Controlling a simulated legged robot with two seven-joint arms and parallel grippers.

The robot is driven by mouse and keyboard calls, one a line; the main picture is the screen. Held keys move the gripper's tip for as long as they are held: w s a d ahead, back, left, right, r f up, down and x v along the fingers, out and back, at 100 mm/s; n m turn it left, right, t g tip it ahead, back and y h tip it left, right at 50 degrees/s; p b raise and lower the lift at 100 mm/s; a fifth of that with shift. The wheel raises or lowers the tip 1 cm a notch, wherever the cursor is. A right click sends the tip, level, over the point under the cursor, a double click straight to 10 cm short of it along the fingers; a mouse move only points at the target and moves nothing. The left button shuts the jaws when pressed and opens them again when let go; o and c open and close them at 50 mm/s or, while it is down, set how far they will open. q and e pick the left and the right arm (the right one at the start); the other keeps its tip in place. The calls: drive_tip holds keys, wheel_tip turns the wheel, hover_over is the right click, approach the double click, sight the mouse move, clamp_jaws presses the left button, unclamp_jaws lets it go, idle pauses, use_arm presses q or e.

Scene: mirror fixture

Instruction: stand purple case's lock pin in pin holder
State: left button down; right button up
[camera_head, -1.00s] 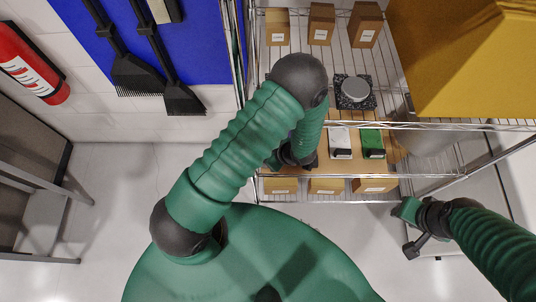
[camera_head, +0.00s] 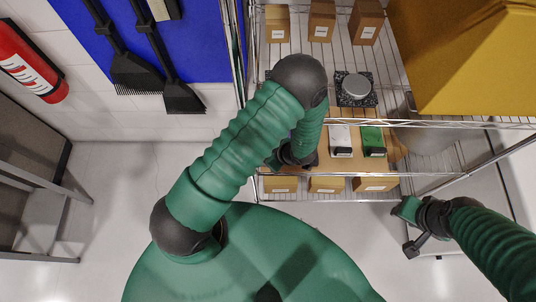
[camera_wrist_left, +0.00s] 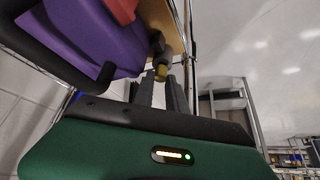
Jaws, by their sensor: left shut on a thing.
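The purple case (camera_wrist_left: 75,35) fills the upper left of the left wrist view, with a red part (camera_wrist_left: 120,8) and black edging. My left gripper (camera_wrist_left: 160,88) points up beside the case, its dark fingers closed on a small yellow-tipped piece, seemingly the lock pin (camera_wrist_left: 160,72). A dark fitting lies just beyond it; whether the pin touches it I cannot tell. In the head view my left arm hides the purple case and most of the left gripper. My right gripper (camera_head: 407,228) is low at the right, away from the shelf; its fingers are unclear. I cannot make out the pin holder.
A white case (camera_head: 341,141) and a green case (camera_head: 373,142) lie on a brown board on the wire shelf. A round metal piece on a dark base (camera_head: 355,88) sits on the shelf above. Cardboard boxes (camera_head: 321,20) and shelf posts stand around.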

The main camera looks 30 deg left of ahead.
use_arm(q)
drive_tip(key=c, duration=1.3)
unclamp_jaws()
drive_tip(key=shift+o, duration=1.2)
drive_tip(key=shift+r, duration=0.15)
